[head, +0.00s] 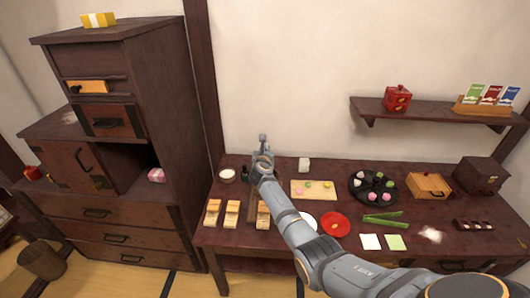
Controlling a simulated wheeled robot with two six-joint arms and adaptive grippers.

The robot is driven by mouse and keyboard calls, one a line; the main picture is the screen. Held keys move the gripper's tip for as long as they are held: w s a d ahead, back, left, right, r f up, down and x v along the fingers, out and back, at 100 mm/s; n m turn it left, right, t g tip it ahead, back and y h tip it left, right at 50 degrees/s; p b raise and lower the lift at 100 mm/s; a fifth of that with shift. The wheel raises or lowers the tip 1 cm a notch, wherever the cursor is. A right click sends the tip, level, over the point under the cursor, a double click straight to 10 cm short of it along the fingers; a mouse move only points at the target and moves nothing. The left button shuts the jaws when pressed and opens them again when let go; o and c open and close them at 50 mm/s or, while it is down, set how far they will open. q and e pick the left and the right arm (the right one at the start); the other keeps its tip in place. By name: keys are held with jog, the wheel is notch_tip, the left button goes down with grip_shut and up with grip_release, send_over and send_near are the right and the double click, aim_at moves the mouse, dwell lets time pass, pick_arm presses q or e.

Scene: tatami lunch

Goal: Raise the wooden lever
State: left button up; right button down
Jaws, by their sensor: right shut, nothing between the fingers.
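My right gripper (262,139) is at the back left of the dark wooden table (345,252), near the wall, with its arm reaching in from the lower right. Its fingers are shut and point up, with nothing seen between them. A brown wooden strip (252,205) shows just below the gripper, beside my forearm; I cannot tell whether it is the lever, and my arm hides part of this area. No other lever can be made out clearly. My left gripper is not in view.
Sandwich-like blocks (232,212), a white cup (227,175), a cream board (314,190), a black round tray (356,185) and a red plate (335,232) crowd the table. A wall shelf (430,108) hangs right. A tall cabinet (150,60) stands left.

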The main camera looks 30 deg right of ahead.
jog(key=shift+s+a+r, duration=0.2)
jog(key=shift+s+r, duration=0.1)
jog(key=shift+s, duration=0.1)
dwell(0.5)
jog(key=shift+w+f, duration=0.1)
dwell(0.3)
